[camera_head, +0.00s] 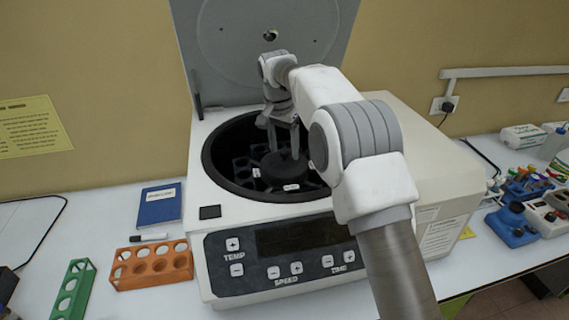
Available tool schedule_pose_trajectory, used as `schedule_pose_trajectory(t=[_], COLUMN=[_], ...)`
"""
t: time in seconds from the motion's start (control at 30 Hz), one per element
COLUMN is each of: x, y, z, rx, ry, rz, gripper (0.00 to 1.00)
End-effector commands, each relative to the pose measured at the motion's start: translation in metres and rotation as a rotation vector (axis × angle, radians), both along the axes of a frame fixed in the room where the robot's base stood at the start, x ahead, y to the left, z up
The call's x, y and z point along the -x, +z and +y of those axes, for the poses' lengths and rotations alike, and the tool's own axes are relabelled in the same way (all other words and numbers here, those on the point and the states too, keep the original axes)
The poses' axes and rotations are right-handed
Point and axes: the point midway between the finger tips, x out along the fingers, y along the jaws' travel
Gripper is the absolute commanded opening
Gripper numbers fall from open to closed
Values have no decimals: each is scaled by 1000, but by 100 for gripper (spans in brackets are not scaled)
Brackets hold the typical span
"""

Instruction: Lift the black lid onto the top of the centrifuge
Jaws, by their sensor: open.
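The white centrifuge (225,215) stands on the bench with its large grey hinged cover (225,55) raised behind it. Inside its open black bowl (217,150) is a dark rotor with tube slots. A round black piece (283,172), which looks like the black lid, sits at the middle of the rotor. My gripper (283,151) is open and points down into the bowl. Its fingers are spread just above or around the black piece; I cannot tell whether they touch it. My arm hides the right part of the bowl.
An orange tube rack (130,280), a green rack (70,292), a marker (148,237) and a blue book (159,204) lie left of the centrifuge. Blue holders (514,228) and bottles stand at the right.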

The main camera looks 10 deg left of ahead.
Motion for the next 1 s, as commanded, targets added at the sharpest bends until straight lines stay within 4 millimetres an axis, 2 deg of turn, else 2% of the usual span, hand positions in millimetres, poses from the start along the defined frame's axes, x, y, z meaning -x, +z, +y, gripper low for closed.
schedule_pose_trajectory(t=[0.27, 0.6, 0.67, 1.0], x=[0, 0, 0, 0], y=[-4, -4, -4, -3], z=[0, 0, 0, 0], rx=[0, 0, 0, 0], ry=[0, 0, 0, 0], rz=[1, 1, 1, 0], gripper=[70, 9, 0, 0])
